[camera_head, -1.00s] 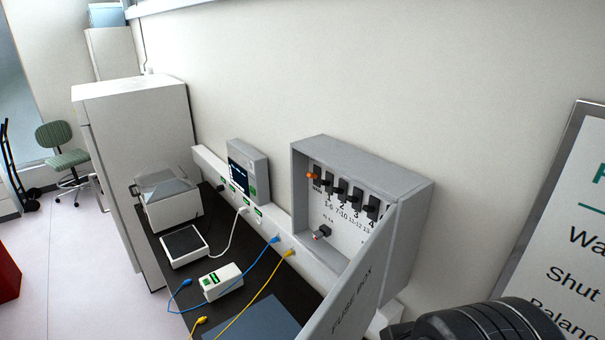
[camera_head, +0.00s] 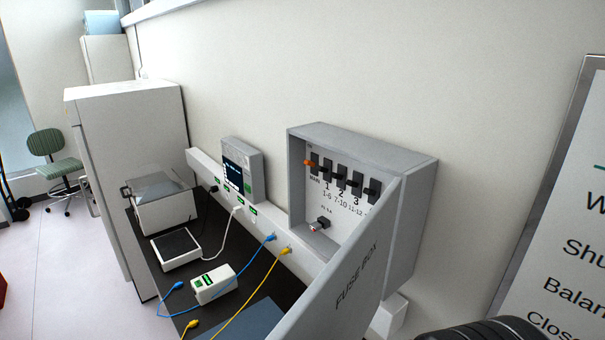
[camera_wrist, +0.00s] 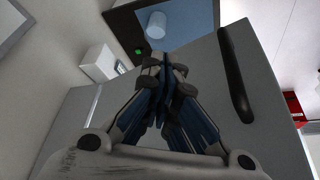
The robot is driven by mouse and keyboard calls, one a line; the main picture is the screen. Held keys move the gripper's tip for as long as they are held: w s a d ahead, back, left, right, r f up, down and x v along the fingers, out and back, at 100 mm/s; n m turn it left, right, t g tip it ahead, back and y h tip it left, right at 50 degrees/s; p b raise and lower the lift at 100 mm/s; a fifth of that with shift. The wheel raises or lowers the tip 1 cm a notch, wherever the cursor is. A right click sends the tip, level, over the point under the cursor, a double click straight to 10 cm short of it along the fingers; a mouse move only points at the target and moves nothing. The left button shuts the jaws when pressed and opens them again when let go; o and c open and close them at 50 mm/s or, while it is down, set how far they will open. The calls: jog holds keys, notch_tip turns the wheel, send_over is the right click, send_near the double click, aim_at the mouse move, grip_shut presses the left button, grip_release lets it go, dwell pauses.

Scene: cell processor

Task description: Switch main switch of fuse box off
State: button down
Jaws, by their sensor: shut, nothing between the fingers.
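The grey fuse box (camera_head: 418,215) hangs on the wall in the head view, with its door (camera_head: 345,285) swung open toward the camera. Inside is a row of dark switches. The main switch (camera_head: 311,163), with an orange lever, is at the left end, above the label "MAIN". The door hides the right part of the row. My gripper (camera_wrist: 167,65) shows only in the wrist view, with its fingers together and nothing between them. It is in front of a grey panel with a dark handle. The main switch cannot be made out in the wrist view.
Below the box, a dark bench holds a white device (camera_head: 214,284), a scale (camera_head: 177,249) and blue and yellow cables. A wall display (camera_head: 243,172) is left of the box. A framed sign (camera_head: 560,220) is at the right. Part of my arm shows at bottom right.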

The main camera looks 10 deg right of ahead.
notch_tip(320, 180, down, 24)
jog(key=b, duration=2.1)
jog(key=shift+b, duration=0.35)
jog(key=shift+f, duration=0.1)
